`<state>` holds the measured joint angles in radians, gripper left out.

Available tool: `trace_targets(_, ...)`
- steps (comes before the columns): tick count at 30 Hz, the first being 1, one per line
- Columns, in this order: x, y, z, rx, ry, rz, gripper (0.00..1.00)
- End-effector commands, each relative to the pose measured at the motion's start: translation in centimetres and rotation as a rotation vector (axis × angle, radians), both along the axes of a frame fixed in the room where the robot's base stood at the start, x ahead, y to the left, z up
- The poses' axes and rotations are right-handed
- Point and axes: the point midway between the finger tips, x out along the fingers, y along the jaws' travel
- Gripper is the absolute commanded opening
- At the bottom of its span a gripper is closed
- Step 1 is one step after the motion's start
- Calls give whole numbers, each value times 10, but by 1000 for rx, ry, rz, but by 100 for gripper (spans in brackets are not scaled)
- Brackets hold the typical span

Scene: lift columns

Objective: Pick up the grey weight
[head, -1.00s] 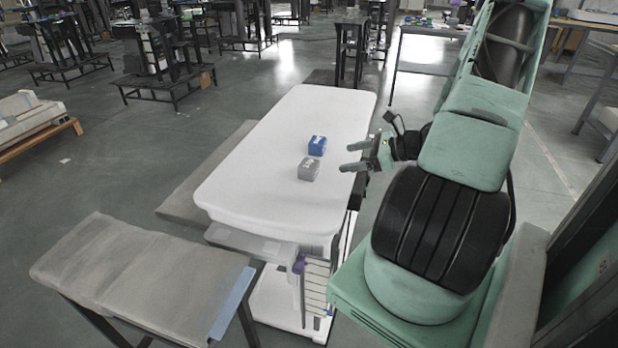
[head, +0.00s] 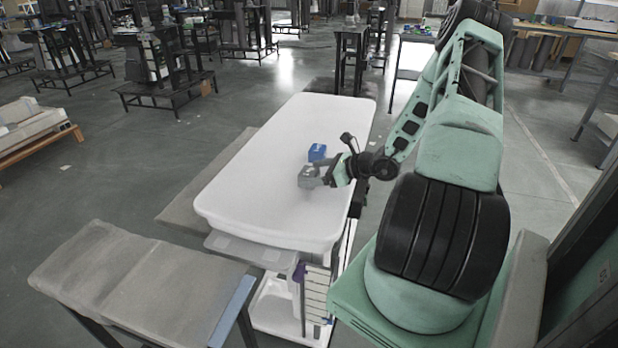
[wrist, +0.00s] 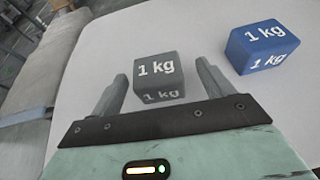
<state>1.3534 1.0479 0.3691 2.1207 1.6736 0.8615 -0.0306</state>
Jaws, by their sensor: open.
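The grey weight (wrist: 158,76) is a small block marked "1 kg" on the white table top (head: 262,150). In the wrist view my gripper (wrist: 163,82) is open, with one finger on each side of the grey weight's near part. I cannot tell whether either finger touches it. In the head view my gripper (head: 308,177) is low over the table, and its fingers mostly hide the grey weight there.
A blue weight (wrist: 262,46), also marked "1 kg", sits to the right of the grey one; it also shows in the head view (head: 317,152), just behind my gripper. The rest of the table top is clear. A grey padded bench (head: 140,280) stands at the front left.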

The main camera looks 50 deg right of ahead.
Motion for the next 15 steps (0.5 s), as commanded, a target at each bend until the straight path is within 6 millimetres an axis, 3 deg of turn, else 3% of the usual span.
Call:
trace_targets(7, 30, 14, -15, 0, -1, 2, 80)
trace_targets(15, 36, 15, -18, 0, 0, 1, 80)
